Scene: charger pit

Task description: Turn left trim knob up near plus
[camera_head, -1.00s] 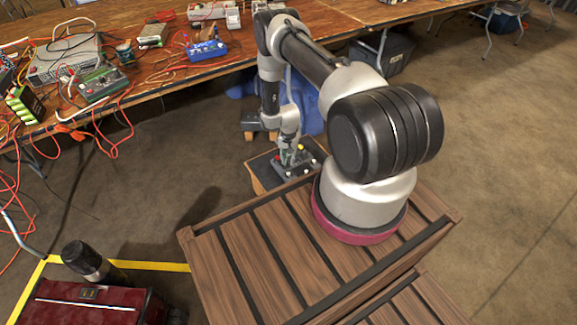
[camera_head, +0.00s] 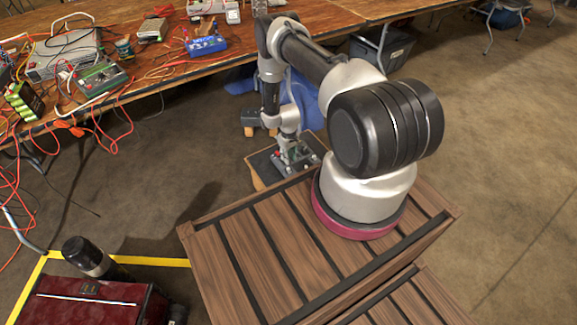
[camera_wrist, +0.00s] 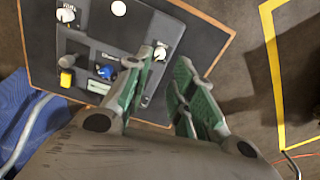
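The dark control panel (camera_head: 272,163) sits on a low wooden-edged stand in the head view, and it fills the upper left of the wrist view (camera_wrist: 105,38). In the wrist view it carries a white knob (camera_wrist: 66,15) at top left, a second white knob (camera_wrist: 118,8), a third white knob (camera_wrist: 160,53), a yellow control (camera_wrist: 66,78) and a blue control (camera_wrist: 105,72). Its small labels are unreadable, so I cannot tell which is the left trim knob. My gripper (camera_wrist: 170,58) is open above the panel, its left fingertip beside the third white knob. Nothing shows between its fingers.
A cluttered wooden table (camera_head: 275,36) with cables and instruments stands behind. A slatted wooden crate (camera_head: 262,240) is in front, with a dark red case (camera_head: 85,302) at lower left. A blue cloth (camera_head: 308,108) lies behind the panel. Open floor is at right.

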